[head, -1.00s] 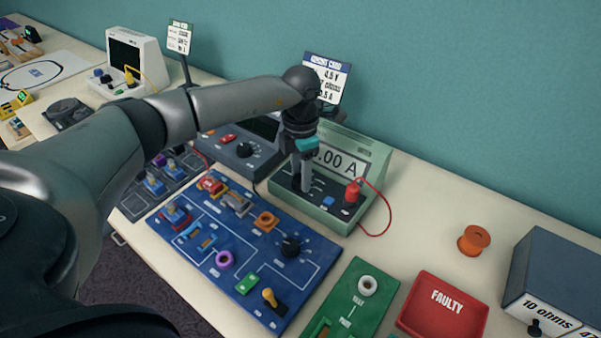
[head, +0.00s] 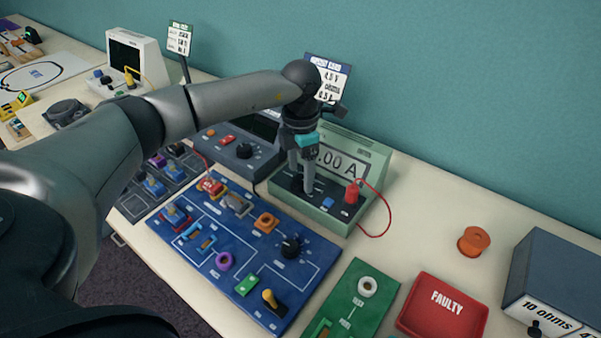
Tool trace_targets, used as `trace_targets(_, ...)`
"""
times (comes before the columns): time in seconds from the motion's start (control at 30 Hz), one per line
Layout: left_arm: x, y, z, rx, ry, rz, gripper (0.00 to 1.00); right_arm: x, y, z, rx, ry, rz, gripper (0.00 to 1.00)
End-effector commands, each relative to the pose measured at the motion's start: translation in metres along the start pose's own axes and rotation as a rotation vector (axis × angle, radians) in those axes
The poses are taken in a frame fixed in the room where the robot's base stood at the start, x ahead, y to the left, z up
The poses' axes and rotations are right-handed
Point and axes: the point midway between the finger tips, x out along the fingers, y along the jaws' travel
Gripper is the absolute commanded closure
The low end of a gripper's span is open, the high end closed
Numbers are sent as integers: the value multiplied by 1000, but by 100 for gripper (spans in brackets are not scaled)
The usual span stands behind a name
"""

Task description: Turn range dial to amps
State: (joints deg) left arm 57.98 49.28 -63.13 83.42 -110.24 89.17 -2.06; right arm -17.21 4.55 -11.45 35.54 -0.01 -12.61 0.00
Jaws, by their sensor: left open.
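The green multimeter (head: 372,153) stands on the table, its screen partly hidden by my left gripper and showing ".00 A". A red plug (head: 351,193) with a red lead and a small blue button (head: 328,202) sit on its dark front panel. My left gripper (head: 301,190) points down over the left part of that panel, fingers open and low. The range dial is hidden behind or between the fingers, so I cannot tell its position or whether they touch it. My right gripper is not in view.
A blue circuit board (head: 200,262) with several colored parts lies in front of the meter. A green board (head: 345,300), a red "FAULTY" tray (head: 445,325), an orange spool (head: 473,240) and a grey box (head: 560,265) stand to the right. A card (head: 328,77) stands behind.

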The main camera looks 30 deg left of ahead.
Motion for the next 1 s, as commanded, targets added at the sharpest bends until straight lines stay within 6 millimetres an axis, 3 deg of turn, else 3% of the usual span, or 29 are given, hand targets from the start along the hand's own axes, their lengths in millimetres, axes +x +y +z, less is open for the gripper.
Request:
trace_targets(0.3, -75, 1, 1, 1, -7, 4, 21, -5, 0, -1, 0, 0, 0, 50)
trace_targets(0.53, -121, 0, 0, 0, -4, 3, 21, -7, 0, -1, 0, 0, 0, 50)
trace_targets(0.7, -137, 0, 0, 0, -2, 2, 21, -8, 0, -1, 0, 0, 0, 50)
trace_targets(1.0, -140, 0, 0, 0, -1, 1, 21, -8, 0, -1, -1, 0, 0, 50)
